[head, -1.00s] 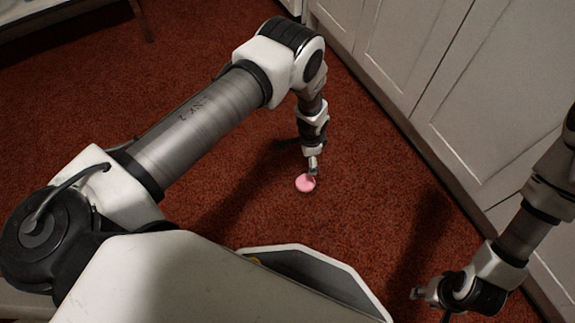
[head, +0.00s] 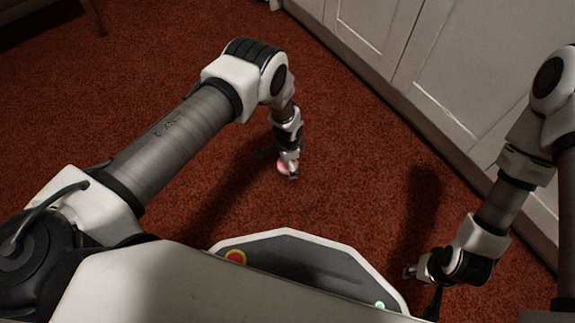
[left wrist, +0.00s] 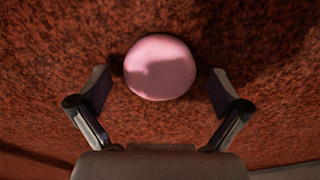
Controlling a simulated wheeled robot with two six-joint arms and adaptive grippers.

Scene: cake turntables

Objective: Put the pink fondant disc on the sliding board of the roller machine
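The pink fondant disc (head: 283,168) is low over or on the red carpet, partly hidden by my left gripper (head: 288,172) in the head view. In the left wrist view the disc (left wrist: 160,67) shows as a full round with a shadow across it. The two fingers of my left gripper (left wrist: 160,92) stand apart on either side of it, with small gaps to its rim. My right gripper (head: 410,272) is at the lower right, away from the disc; its fingers are too small to judge. The roller machine and its sliding board are not in view.
White cabinet doors (head: 455,75) run along the right side. The red carpet (head: 370,150) is open between the left gripper and the cabinets. A dark piece of furniture (head: 40,18) stands at the top left.

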